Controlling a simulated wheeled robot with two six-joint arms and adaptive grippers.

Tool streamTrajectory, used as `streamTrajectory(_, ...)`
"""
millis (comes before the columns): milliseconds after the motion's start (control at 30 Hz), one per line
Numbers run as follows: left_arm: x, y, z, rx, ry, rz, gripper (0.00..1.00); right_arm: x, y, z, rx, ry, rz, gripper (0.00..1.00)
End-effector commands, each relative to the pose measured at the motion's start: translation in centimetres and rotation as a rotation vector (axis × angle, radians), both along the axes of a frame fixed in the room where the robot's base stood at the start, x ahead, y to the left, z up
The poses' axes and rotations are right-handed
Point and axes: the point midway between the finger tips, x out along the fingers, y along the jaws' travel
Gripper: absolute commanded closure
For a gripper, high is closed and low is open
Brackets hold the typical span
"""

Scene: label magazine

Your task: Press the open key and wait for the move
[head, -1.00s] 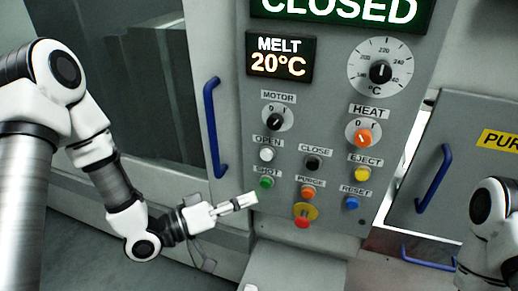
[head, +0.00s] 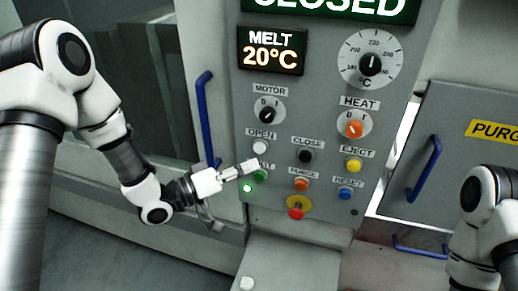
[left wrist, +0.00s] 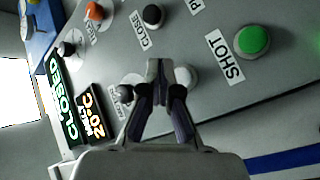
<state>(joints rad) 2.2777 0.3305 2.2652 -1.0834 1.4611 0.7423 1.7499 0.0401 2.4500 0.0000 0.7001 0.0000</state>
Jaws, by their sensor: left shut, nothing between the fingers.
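The white open key (head: 260,147) sits on the grey panel under its OPEN label, above the green shot key (head: 260,176). My left gripper (head: 252,165) is shut and empty, its tip just below the open key and over the SHOT label. In the left wrist view the shut fingertips (left wrist: 158,68) point at the panel. The white key (left wrist: 186,77) shows close beside them, partly behind a finger. I cannot tell whether they touch it. The sign at the top reads CLOSED (head: 335,6). My right gripper is out of view.
The black close key (head: 305,156) and orange purge key (head: 301,184) are to the right. A red stop button (head: 296,211) is below. The motor knob (head: 267,110) is above. A blue door handle (head: 207,120) stands left of the panel, near my left gripper.

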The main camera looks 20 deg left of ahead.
Motion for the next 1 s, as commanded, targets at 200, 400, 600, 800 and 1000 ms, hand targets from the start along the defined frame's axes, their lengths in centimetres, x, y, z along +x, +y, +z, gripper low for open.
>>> streamTrajectory(200, 2.2, -0.1, -0.1, 0.002, -0.001, -0.001, 1.0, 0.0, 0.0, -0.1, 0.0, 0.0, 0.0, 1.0)
streamTrajectory(400, 2.6, -0.1, 0.0, -0.001, 0.001, 0.0, 1.0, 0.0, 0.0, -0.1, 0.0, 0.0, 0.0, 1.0)
streamTrajectory(600, 2.6, -0.1, 0.0, -0.001, 0.001, 0.0, 1.0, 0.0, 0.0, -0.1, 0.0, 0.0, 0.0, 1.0)
streamTrajectory(800, 2.6, -0.1, 0.0, 0.0, 0.0, 0.0, 1.0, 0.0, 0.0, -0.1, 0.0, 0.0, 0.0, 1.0)
streamTrajectory(1000, 2.6, -0.1, 0.0, 0.0, 0.0, 0.0, 1.0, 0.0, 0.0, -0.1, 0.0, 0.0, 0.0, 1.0)
